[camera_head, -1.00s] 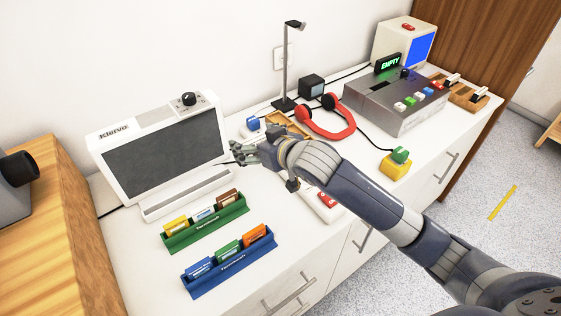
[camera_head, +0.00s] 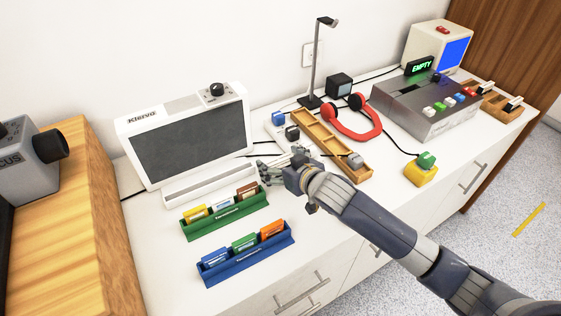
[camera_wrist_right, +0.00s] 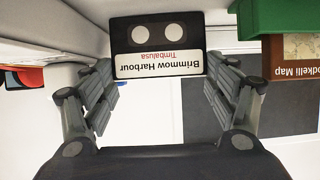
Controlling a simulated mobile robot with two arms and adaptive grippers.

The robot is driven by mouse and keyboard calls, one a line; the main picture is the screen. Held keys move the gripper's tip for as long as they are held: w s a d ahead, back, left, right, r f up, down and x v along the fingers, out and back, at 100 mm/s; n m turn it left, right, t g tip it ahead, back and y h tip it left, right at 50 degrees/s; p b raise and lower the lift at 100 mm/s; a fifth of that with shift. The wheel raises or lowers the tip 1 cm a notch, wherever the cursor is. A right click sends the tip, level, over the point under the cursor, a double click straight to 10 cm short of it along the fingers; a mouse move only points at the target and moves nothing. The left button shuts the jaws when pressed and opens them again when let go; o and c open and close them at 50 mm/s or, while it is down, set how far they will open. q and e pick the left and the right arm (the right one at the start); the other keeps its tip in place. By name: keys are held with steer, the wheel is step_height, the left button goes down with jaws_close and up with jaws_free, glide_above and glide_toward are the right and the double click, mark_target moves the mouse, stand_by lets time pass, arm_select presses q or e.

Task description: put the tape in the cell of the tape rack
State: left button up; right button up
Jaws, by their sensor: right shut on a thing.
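The gripper is just behind the right end of the green rack (camera_head: 227,221), which holds a yellow, a pale and a brown tape. The brown tape (camera_wrist_right: 300,50) and green rack end (camera_wrist_right: 262,18) show at the wrist view's upper right. A blue rack (camera_head: 246,258) in front holds blue, green and orange tapes. My left gripper is out of view.
A white screen unit (camera_head: 188,136) stands behind the green rack. A wooden tray with compartments (camera_head: 312,127) lies behind my arm, with a grey piece in its near end. Red headphones (camera_head: 362,133), a yellow block with a green button (camera_head: 421,173) and a grey machine (camera_head: 428,108) stand farther right.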

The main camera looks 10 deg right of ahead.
steer(key=o, duration=1.1)
steer(key=shift+f, duration=0.1)
